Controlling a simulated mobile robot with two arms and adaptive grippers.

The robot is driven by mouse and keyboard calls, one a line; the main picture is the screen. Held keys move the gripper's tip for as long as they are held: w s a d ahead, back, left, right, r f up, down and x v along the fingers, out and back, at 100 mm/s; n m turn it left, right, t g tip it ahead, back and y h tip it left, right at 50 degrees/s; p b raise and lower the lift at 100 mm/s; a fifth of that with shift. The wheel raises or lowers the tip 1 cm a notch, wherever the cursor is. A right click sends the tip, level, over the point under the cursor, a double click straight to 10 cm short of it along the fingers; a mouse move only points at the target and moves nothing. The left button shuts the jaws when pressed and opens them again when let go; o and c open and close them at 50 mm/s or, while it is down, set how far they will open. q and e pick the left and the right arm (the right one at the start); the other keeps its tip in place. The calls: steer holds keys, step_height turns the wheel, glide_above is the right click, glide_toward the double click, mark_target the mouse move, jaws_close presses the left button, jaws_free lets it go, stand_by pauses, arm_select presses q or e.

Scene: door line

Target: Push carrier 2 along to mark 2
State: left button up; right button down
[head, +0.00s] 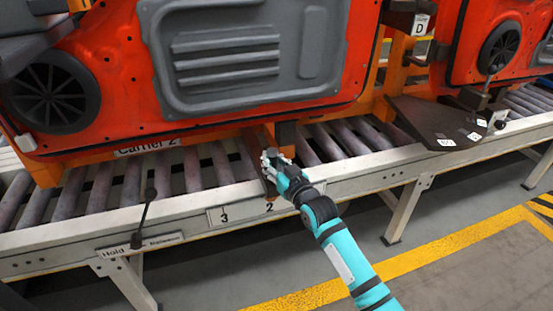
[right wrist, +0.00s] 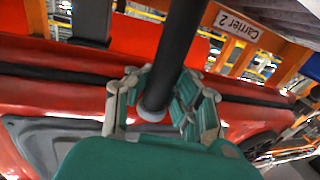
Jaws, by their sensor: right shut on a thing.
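Carrier 2 (head: 150,146) is an orange frame, named on a label, holding a red door panel with a grey inner part (head: 240,50). It stands on the roller conveyor. Its label also shows in the right wrist view (right wrist: 238,24). Mark 2 (head: 269,207) is a number on the conveyor's front rail, just below my right gripper (head: 277,166). Mark 3 (head: 225,215) is to its left. In the right wrist view my fingers close around a dark round bar (right wrist: 178,50); how it joins the carrier is hidden. My left gripper is out of view.
The conveyor rail (head: 350,177) runs across the view. A black lever (head: 143,217) stands by a "Hold" label on the left. Another red door (head: 500,45) and a dark shelf (head: 435,122) are at the right. Yellow floor lines (head: 430,255) mark clear floor in front.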

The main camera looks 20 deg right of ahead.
steer(key=c, duration=1.6)
jaws_free()
steer(key=shift+s+a+f, duration=0.15)
steer(key=shift+a+f, duration=0.2)
steer(key=o, duration=0.5)
steer(key=shift+s+r, duration=0.1)
steer(key=shift+r, duration=0.15)
steer(key=shift+d, duration=0.2)
steer(key=shift+d+r, duration=0.2)
steer(key=shift+s+d+f, duration=0.1)
steer(key=shift+s, duration=0.2)
steer(key=v, duration=1.1)
steer(key=shift+s+f, duration=0.1)
